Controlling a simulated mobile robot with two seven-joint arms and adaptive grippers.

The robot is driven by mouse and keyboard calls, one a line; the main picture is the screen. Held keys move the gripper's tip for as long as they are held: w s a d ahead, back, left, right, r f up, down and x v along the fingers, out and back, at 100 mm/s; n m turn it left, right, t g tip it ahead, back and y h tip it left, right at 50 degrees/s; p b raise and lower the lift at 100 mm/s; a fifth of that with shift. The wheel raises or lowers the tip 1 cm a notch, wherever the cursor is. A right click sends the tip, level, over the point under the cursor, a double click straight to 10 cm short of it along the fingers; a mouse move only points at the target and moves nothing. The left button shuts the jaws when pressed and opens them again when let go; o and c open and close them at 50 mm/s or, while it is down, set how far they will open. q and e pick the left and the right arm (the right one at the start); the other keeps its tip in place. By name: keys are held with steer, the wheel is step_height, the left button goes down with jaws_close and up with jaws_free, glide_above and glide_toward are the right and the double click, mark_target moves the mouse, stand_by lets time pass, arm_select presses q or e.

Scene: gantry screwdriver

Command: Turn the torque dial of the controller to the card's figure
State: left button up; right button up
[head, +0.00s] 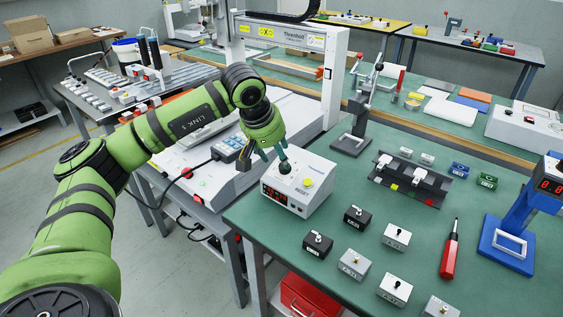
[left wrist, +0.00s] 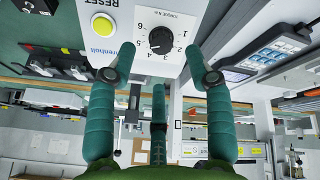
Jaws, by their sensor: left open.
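The controller (head: 315,197) is a white box with a red lit display (head: 274,194) and a yellow RESET button, standing near the left edge of the green bench. In the left wrist view its black torque dial (left wrist: 161,40) sits in a ring of printed figures, about 1 to 6; I cannot tell the setting. My left gripper (head: 273,153) is just above the controller top, by the dial. Its teal fingers are open, with the dial between and beyond the tips in the left wrist view. I cannot make out the card. My right gripper is not in view.
The yellow RESET button (left wrist: 101,25) is beside the dial. Several small switch boxes stand in front of the controller. A red screwdriver (head: 451,250) and a blue stand (head: 507,240) are to the right. A lever press (head: 356,130) stands behind.

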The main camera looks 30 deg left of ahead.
arm_select(q)
steer(key=v, duration=0.6)
steer(key=shift+s+r, duration=0.2)
